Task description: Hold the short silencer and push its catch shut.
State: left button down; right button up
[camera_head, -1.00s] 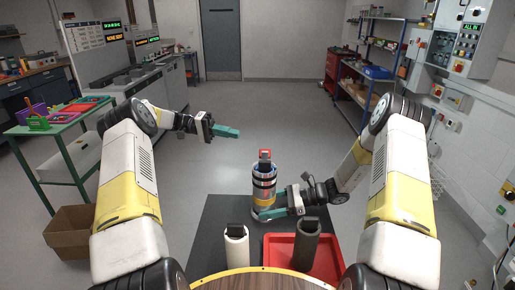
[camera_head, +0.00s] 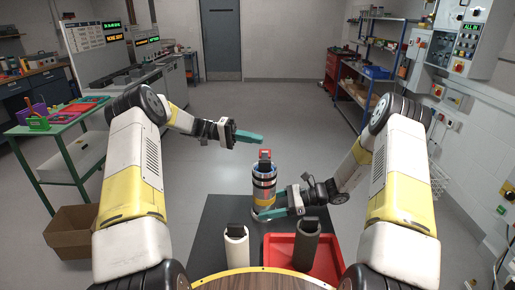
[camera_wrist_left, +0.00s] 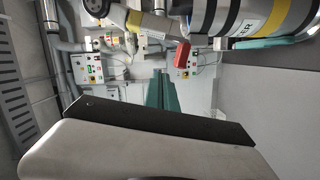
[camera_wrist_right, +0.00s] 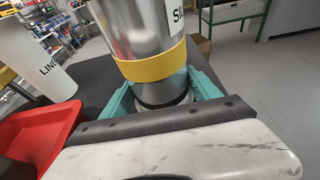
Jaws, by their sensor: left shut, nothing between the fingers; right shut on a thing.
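The short silencer (camera_head: 264,190), a silver cylinder with dark, yellow and orange bands, stands upright on the dark mat. Its red catch (camera_head: 265,155) is on top; whether it is open I cannot tell. My right gripper (camera_head: 268,213) is shut on the silencer's lower part; in the right wrist view its teal fingers flank the silver body (camera_wrist_right: 145,45) below a yellow band. My left gripper (camera_head: 260,138) is shut and empty, just above and left of the catch, apart from it. The left wrist view shows the red catch (camera_wrist_left: 181,55) right of the fingertips (camera_wrist_left: 160,75).
A white cylinder (camera_head: 236,250) with a black top stands on the mat (camera_head: 215,213) in front. A dark grey cylinder (camera_head: 306,245) stands in a red tray (camera_head: 335,255) at right. A cardboard box (camera_head: 70,230) lies on the floor at left, below a green table (camera_head: 60,130).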

pick_arm(q)
jog(key=shift+s+d+f, duration=0.2)
jog(key=shift+s, duration=0.5)
jog(key=shift+s+d+f, duration=0.15)
jog(key=shift+s+d, duration=0.05)
jog(key=shift+s, duration=0.5)
jog(key=shift+s+d+f, duration=0.2)
jog(key=shift+s, duration=0.5)
